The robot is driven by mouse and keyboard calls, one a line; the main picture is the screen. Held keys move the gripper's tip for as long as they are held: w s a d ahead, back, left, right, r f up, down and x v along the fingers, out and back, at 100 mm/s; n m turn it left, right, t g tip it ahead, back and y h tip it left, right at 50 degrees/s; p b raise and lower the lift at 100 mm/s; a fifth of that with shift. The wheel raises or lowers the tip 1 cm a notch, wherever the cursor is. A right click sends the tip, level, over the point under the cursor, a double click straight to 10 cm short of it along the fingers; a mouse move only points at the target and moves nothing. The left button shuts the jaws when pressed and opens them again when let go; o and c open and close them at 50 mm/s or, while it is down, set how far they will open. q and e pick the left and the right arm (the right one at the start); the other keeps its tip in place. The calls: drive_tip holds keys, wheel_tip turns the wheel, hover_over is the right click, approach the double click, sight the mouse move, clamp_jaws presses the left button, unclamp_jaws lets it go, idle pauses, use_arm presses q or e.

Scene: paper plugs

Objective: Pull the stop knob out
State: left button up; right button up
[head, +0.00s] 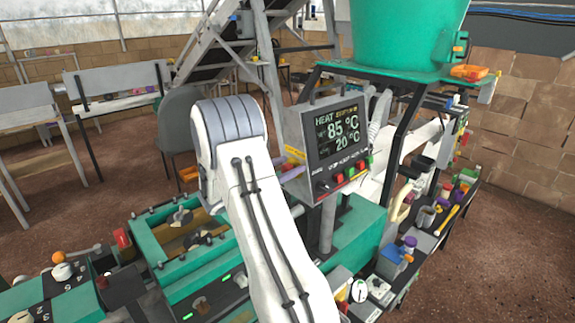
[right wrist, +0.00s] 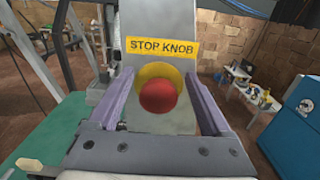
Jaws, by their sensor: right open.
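The red stop knob (right wrist: 158,97) sits on a yellow round base (right wrist: 160,70) below a yellow "STOP KNOB" label (right wrist: 163,48) in the right wrist view. My right gripper (right wrist: 160,78) is open, with one purple finger on each side of the knob. I cannot tell whether either finger touches it. In the head view my right gripper (head: 291,166) is at the left side of the grey control box (head: 338,137), partly behind my white arm. My left gripper is not in view.
The control box screen reads 85 °C and 20 °C. Below it are small coloured controls (head: 350,172). A green machine bed (head: 185,235) lies below left, and a large green bucket (head: 405,35) stands above right. A crowded side shelf (head: 440,215) is at the right.

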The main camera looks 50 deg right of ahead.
clamp_jaws()
drive_tip(key=shift+w+a+f+b, duration=0.1)
drive_tip(key=shift+a+b, duration=0.35)
drive_tip(key=shift+a, duration=0.25)
drive_tip(key=shift+c, duration=0.6)
unclamp_jaws()
drive_tip(key=shift+a, duration=0.1)
drive_tip(key=shift+o, duration=0.6)
drive_tip(key=shift+a, duration=0.15)
drive_tip(key=shift+d, duration=0.2)
drive_tip(key=w+a+b, duration=0.1)
drive_tip(key=a+b, duration=0.3)
drive_tip(key=a, duration=0.6)
drive_tip(key=shift+a, duration=0.2)
